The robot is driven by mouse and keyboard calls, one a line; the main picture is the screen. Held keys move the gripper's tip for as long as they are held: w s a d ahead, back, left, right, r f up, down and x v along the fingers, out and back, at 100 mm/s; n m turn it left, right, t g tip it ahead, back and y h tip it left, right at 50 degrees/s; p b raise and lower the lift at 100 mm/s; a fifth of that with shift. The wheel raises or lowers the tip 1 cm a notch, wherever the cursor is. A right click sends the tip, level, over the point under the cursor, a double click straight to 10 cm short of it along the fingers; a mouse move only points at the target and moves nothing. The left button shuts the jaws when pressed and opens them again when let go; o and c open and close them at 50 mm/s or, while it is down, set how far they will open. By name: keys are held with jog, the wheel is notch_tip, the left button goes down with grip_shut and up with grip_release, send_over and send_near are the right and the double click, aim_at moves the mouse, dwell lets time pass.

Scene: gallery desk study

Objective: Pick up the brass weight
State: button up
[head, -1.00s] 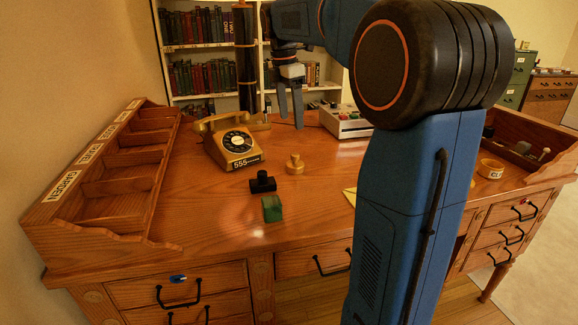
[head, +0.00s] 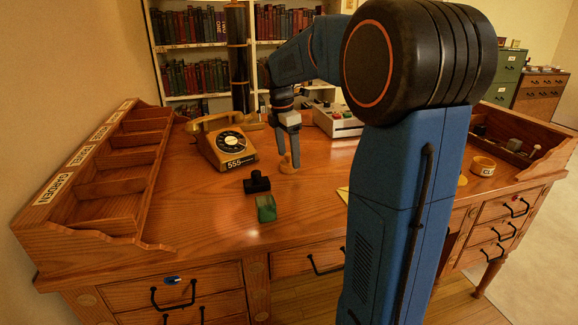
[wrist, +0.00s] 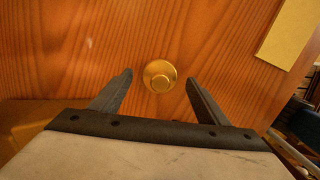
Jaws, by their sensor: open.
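The brass weight (head: 288,164) stands upright on the wooden desk (head: 210,215), right of the phone. In the wrist view the brass weight (wrist: 160,76) is seen from above, round with a knob on top. My gripper (head: 289,160) is open and points down over the weight. In the wrist view my gripper (wrist: 160,80) has one finger on each side of the weight, with gaps on both sides. How far the fingertips are above the desk is hard to tell.
A yellow rotary phone (head: 228,145) stands left of the weight. A black stamp-like object (head: 257,182) and a green block (head: 266,208) are nearer the front. A grey box with buttons (head: 337,120) is behind. A yellow paper (wrist: 291,32) lies at right.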

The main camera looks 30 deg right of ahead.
jog(key=shift+d+f, duration=0.15)
jog(key=shift+f, duration=0.9)
jog(key=c, duration=1.6)
